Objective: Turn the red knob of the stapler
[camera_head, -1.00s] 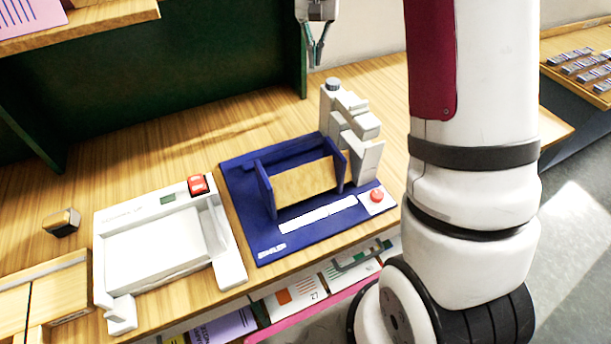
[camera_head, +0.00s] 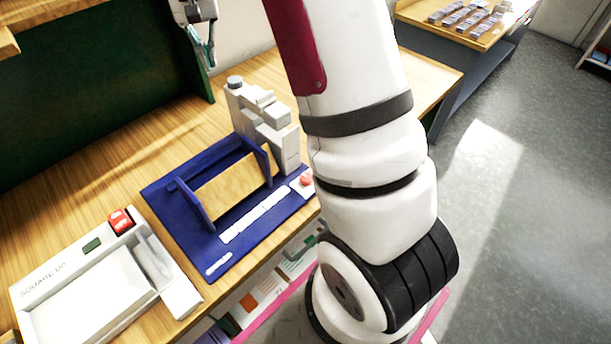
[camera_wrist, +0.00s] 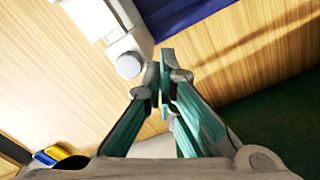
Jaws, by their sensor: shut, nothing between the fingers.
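The stapler has a blue base (camera_head: 160,197) with a wooden piece between blue side plates and a grey stepped tower (camera_head: 270,125) behind. Its red knob (camera_head: 306,181) sits on a white patch at the base's front right corner, partly hidden by my arm. My gripper (camera_head: 209,66) is shut and empty, raised beyond the tower near the dark green panel. In the wrist view my gripper (camera_wrist: 161,72) has its fingertips together. The tower's round grey cap (camera_wrist: 129,66) lies just left of them, with the blue base (camera_wrist: 185,18) above. The knob is not visible there.
A white machine (camera_head: 150,262) marked "SQUARE UP" with a red switch (camera_head: 120,221) stands left of the stapler. A dark green panel (camera_head: 110,85) rises behind the wooden table (camera_head: 95,180). Another table (camera_head: 455,40) with small blocks stands at the back right.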

